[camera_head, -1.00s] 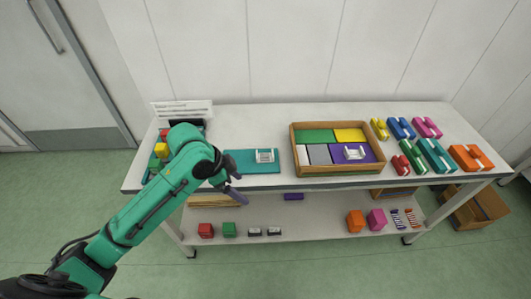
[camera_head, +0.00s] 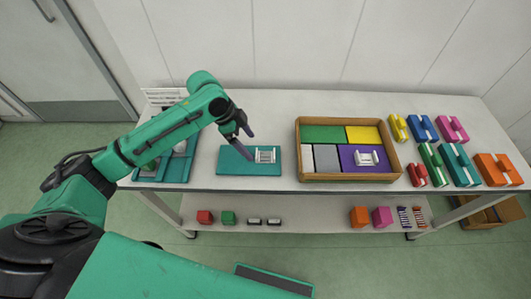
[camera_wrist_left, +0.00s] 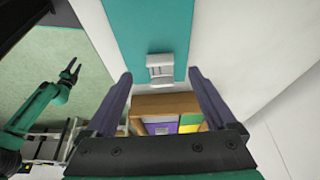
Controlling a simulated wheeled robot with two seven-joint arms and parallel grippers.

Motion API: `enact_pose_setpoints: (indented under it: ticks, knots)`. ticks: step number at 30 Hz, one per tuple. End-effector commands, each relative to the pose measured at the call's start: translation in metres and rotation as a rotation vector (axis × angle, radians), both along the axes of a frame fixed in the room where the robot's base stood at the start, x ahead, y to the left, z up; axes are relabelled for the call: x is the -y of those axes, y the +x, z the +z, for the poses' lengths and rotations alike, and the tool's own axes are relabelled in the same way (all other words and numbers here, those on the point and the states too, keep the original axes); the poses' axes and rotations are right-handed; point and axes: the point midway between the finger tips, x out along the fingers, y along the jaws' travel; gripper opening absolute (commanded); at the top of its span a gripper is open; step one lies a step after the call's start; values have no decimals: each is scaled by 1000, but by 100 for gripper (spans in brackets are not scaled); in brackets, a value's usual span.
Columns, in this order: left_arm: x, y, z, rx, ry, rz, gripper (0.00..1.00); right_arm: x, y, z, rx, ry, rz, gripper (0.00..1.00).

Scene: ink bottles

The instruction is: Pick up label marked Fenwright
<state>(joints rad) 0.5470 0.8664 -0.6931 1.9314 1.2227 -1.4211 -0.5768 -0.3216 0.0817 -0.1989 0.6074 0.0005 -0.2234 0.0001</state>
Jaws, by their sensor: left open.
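A small white rack-like piece (camera_head: 265,155) lies on a teal mat (camera_head: 235,167) at the middle of the table. A similar white piece (camera_head: 366,158) sits on a purple block in the wooden tray. No lettering is readable, so I cannot tell which is marked Fenwright. My left gripper (camera_head: 244,131) is open and empty above the mat, just left of the first white piece. In the left wrist view that white piece (camera_wrist_left: 160,70) shows between the open fingers (camera_wrist_left: 160,76), apart from them. My right gripper (camera_wrist_left: 72,68) shows small in the left wrist view, its fingers looking parted.
The wooden tray (camera_head: 346,178) holds coloured blocks to the right of the mat. Several coloured boxes (camera_head: 422,128) stand at the right end. A teal tray (camera_head: 178,170) lies at the left, partly hidden by my arm. The lower shelf (camera_head: 320,212) holds small blocks.

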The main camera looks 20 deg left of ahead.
Motion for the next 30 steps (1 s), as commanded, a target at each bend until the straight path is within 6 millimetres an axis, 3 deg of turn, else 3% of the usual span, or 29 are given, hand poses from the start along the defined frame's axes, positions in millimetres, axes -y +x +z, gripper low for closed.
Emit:
enact_pose_setpoints:
  ticks: [6,14,17,21,22,30]
  knots:
    - [14,4,-37,-4,-1,0,90,-3,37,15,61,7,1,50]
    - [17,5,-46,0,1,0,90,-4,24,13,40,7,1,50]
    - [17,5,-46,0,1,0,59,-4,20,12,33,6,1,50]
    - [17,5,-46,-1,1,0,6,-4,20,12,33,7,1,50]
    - [17,5,-46,0,1,0,2,-4,20,12,33,7,1,50]
    - [17,5,-44,0,1,0,2,-4,21,12,33,6,1,50]
